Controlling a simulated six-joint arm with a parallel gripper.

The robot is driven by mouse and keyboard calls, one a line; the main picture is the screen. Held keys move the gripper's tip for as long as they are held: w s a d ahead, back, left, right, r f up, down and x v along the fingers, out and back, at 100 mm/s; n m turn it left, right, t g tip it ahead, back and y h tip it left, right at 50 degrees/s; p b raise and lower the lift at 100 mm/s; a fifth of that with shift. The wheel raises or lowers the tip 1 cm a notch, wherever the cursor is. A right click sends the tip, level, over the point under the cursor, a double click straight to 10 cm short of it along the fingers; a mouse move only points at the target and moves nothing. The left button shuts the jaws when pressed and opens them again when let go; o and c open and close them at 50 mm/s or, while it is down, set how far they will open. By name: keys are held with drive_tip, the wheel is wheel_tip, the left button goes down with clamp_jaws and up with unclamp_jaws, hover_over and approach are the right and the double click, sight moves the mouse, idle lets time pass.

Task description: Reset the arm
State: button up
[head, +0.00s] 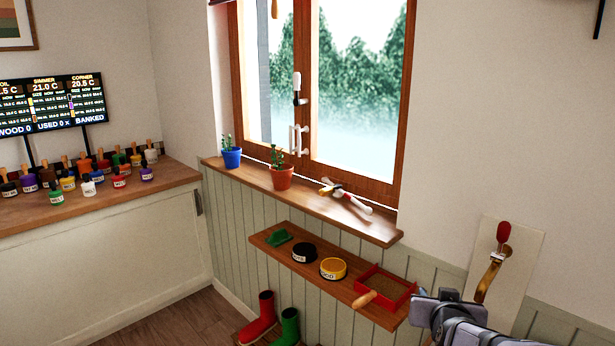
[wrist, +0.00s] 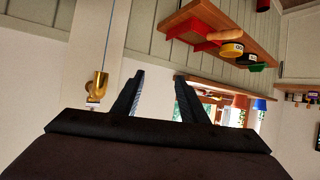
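My gripper (wrist: 160,76) shows in the wrist view with its two dark fingers apart and nothing between them; pale wall shows through the gap. In the head view, grey parts of my arm come in at the lower right, in front of the right end of the wall shelf; I cannot make out the fingertips there. A brass lever with a red knob (head: 493,268) is mounted on a pale wall plate just above my arm. A brass fitting (wrist: 97,86) also shows left of the fingers in the wrist view, apart from them.
The wooden shelf (head: 317,272) holds a green block (head: 279,237), a black tin (head: 304,252), a yellow tin (head: 333,268) and a red tray (head: 397,287). The sill (head: 240,173) above holds two potted plants. Several small jars crowd the left counter (head: 130,202). Boots stand below.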

drive_tip(key=s+a+f+n+g+y, duration=0.25)
drive_tip(key=s+a+f+g, duration=0.25)
drive_tip(key=s+a+f, duration=0.6)
drive_tip(key=s+a+f+g, duration=0.1)
drive_tip(key=s+f+g, duration=0.2)
drive_tip(key=s, duration=0.5)
drive_tip(key=s+a+f+g+y, duration=0.1)
drive_tip(key=s+f+g, duration=0.3)
drive_tip(key=s, duration=0.3)
drive_tip(key=shift+s+a+n, duration=0.15)
drive_tip(key=shift+s+n, duration=0.2)
drive_tip(key=shift+s, duration=0.05)
drive_tip(key=shift+o, duration=1)
drive_tip(key=shift+s, duration=0.15)
drive_tip(key=o, duration=0.9)
